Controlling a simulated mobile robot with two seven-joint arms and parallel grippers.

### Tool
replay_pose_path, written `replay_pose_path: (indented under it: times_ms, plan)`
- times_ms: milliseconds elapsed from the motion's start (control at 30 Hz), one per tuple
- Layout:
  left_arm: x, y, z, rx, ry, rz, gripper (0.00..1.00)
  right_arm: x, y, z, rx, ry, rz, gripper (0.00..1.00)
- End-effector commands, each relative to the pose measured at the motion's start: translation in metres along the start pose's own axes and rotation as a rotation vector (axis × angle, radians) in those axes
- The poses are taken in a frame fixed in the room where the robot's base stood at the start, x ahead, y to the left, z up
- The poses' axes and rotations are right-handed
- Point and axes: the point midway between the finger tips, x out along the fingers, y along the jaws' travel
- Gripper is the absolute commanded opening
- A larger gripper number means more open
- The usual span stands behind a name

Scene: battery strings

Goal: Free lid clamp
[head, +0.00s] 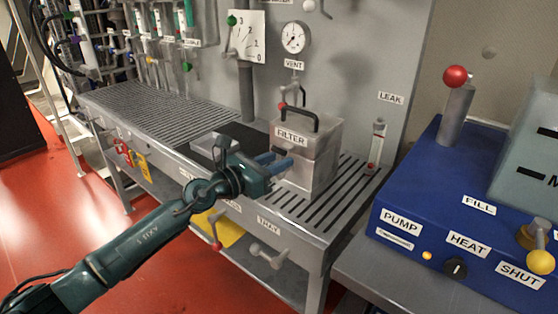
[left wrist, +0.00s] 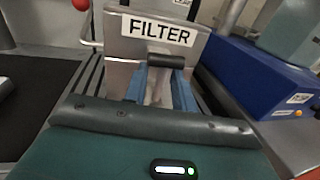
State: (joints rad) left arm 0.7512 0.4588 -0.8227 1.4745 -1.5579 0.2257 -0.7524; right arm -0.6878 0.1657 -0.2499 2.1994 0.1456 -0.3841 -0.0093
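The grey metal filter box (head: 318,165) with a FILTER label stands on the slatted bench; the box also shows in the left wrist view (left wrist: 122,49). A black arched handle (head: 300,118) is on its lid. A short black bar (head: 281,152), which looks like the lid clamp's grip, is on the front below the label; the bar also shows in the left wrist view (left wrist: 166,61). My left gripper (head: 276,162) is at the box front, its blue fingers apart just below the bar. Whether they touch it is unclear. My right gripper is out of view.
The slatted bench (head: 345,190) has free room right of the box. A small tray (head: 212,150) lies to the left. A blue pump unit (head: 420,200) with a red-knobbed lever (head: 455,78) stands at right. Valve handles (head: 268,255) stick out below the bench edge.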

Motion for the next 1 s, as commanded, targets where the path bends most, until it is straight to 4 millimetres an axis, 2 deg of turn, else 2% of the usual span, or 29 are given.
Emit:
replay_pose_path:
  times_ms: [100,367,700,1000]
  plan:
    - [0.0059,-0.0002,0.0002,0.001,0.0,-0.001,0.26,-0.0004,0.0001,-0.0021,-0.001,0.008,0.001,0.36]
    - [0.0067,-0.0003,0.0003,0.001,0.0,-0.001,0.26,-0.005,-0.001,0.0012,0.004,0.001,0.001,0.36]
    - [0.0064,-0.0002,0.0003,0.0,0.0,0.0,0.0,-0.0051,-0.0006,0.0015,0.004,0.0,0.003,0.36]
    - [0.0063,-0.0002,0.0002,0.0,0.0,0.0,0.0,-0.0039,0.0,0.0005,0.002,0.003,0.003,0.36]
